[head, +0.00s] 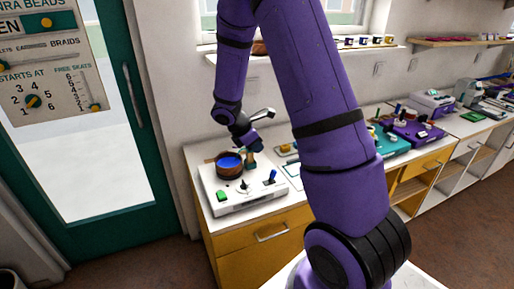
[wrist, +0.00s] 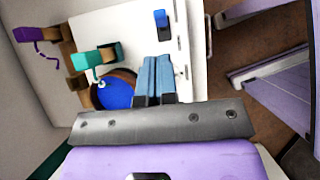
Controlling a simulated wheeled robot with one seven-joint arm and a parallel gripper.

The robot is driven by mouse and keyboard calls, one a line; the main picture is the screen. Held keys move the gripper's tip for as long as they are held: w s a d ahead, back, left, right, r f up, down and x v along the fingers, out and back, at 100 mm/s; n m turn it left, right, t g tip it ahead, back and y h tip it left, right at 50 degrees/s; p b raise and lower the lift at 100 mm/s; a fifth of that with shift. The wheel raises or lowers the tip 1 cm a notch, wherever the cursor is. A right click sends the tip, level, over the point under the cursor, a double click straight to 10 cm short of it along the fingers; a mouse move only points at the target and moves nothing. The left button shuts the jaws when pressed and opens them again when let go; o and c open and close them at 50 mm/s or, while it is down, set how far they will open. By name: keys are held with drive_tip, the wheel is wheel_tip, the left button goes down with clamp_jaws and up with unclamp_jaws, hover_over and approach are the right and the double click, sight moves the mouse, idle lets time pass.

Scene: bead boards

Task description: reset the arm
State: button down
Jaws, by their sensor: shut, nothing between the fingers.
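My purple arm reaches from the right foreground of the head view, over the counter. My gripper (head: 256,146) hangs above the white bead board (head: 247,201) at the left end of the counter. In the wrist view the two blue fingers of my gripper (wrist: 157,62) lie side by side, shut, with nothing between them. The white board (wrist: 135,35) lies beyond them. A round brown bowl with a blue inside (head: 229,164) is at the back of the board; in the wrist view the bowl (wrist: 120,90) is left of the fingers and partly hidden by my wrist.
A green block (head: 222,196) and a blue peg (head: 271,177) are on the board. A teal board (head: 390,144) and a purple board (head: 413,131) stand farther right. Yellow drawers (head: 265,236) are below. A teal door (head: 135,110) is at left, with open floor at right.

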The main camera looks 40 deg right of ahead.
idle(0.3)
drive_tip(key=s+a+r+m+t+y, duration=0.15)
drive_tip(key=s+a+r+m, duration=0.3)
drive_tip(key=r, duration=0.55)
drive_tip(key=s+a+r+m+t+y, duration=0.15)
drive_tip(key=s+a+r+m, duration=0.3)
drive_tip(key=r, duration=0.55)
drive_tip(key=s+a+r+m+t+y, duration=0.1)
drive_tip(key=s+a+r+m+t, duration=0.1)
drive_tip(key=s, duration=0.5)
drive_tip(key=s+a+r+m+t+y, duration=0.2)
drive_tip(key=s+a+r+m, duration=0.1)
drive_tip(key=s+a+r, duration=0.3)
drive_tip(key=shift+s+m, duration=0.4)
drive_tip(key=shift+s, duration=0.75)
